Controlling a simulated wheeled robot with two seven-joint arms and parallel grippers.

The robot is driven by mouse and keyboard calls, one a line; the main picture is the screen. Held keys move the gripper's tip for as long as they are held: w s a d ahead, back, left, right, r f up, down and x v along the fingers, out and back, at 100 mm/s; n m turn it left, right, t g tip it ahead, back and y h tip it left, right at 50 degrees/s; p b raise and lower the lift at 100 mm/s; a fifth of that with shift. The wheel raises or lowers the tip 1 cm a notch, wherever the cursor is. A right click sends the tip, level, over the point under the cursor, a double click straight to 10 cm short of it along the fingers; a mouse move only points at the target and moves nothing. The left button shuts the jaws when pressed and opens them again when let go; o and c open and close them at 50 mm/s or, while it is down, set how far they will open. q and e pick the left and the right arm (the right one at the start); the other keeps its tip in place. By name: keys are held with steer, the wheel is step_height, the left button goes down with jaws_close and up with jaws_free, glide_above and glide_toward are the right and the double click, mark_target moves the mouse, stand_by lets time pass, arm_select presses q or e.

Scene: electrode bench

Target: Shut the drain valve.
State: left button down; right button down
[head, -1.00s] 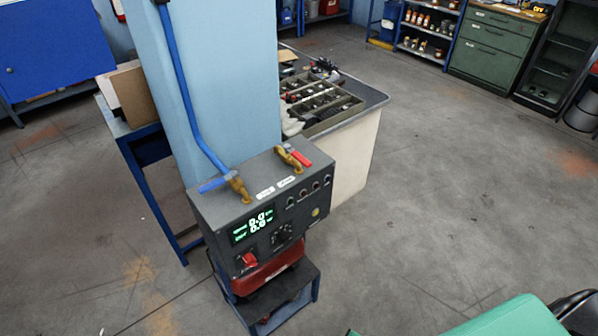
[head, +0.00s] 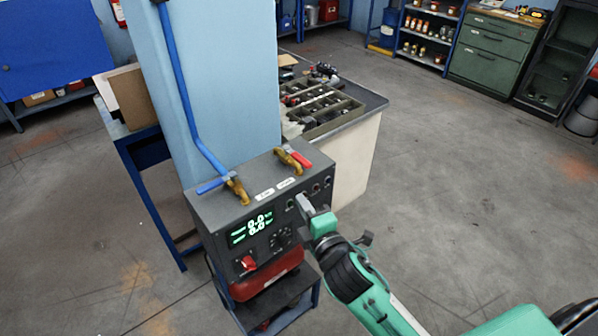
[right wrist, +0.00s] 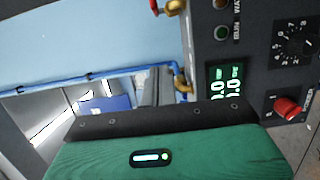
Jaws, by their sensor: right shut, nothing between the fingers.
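Two brass valves sit on top of a dark grey control box (head: 220,217). The right valve (head: 287,156) has a red lever (head: 299,159); the left valve (head: 238,189) has a blue lever (head: 212,185) and stands at the foot of a blue pipe. The labels between them are too small to read, so I cannot tell which is the drain valve. My right gripper (head: 306,204) is shut and empty, in front of the box's right side and apart from both levers. In the right wrist view, the red lever (right wrist: 155,7) is cut by the top edge.
The blue pipe (head: 185,95) runs down a light blue column (head: 225,80) behind the box. The box face has a lit display (head: 250,229) and a red knob (head: 248,264). A bench with a parts tray (head: 325,115) stands behind right. The floor at right is open.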

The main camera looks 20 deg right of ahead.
steer(key=p, duration=0.4)
glide_toward(297, 157)
steer(key=w+a, duration=0.4)
steer(key=a, duration=0.2)
steer(key=d, duration=0.1)
steer(key=d+p, duration=0.1)
steer(key=w+d, duration=0.1)
steer(key=d, duration=0.1)
steer(key=shift+w+f, duration=0.1)
steer(key=shift+f, duration=0.15)
